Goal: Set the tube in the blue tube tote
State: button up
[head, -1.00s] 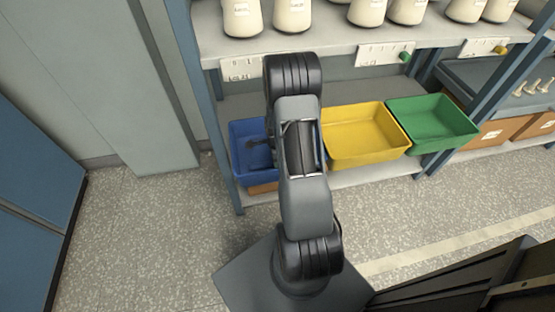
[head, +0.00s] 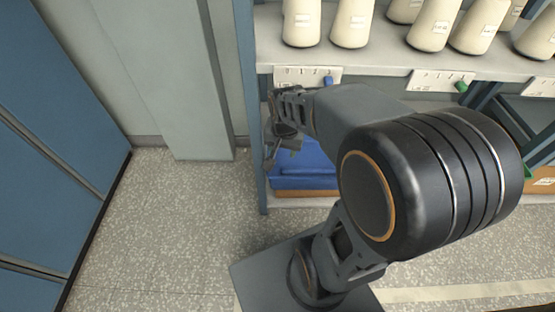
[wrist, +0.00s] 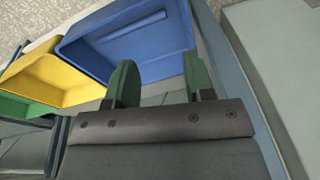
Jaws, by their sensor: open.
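The blue tote (head: 312,165) stands on the lower shelf at the left end, partly hidden by my arm in the head view. In the wrist view the blue tote (wrist: 155,58) lies just beyond my gripper. A long, thin blue bar (wrist: 136,25) shows on its inside; I cannot tell whether it is a tube or part of the tote. My gripper (wrist: 160,82) is open, its two green fingers apart with nothing between them. In the head view my gripper (head: 281,148) is at the tote's left side. No tube can be clearly made out elsewhere.
A yellow tote (wrist: 38,80) and a green tote (wrist: 22,108) stand beside the blue one. White bobbins (head: 352,22) stand on the upper shelf (head: 390,58) above. A blue shelf post (head: 246,110) is close to my gripper. The floor at left is clear.

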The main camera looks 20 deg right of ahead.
jog(key=s+a+r+n, duration=0.4)
jog(key=s+a+n, duration=0.1)
jog(key=s+n, duration=0.1)
jog(key=shift+n+t, duration=0.4)
jog(key=shift+n, duration=0.4)
jog(key=shift+s, duration=0.1)
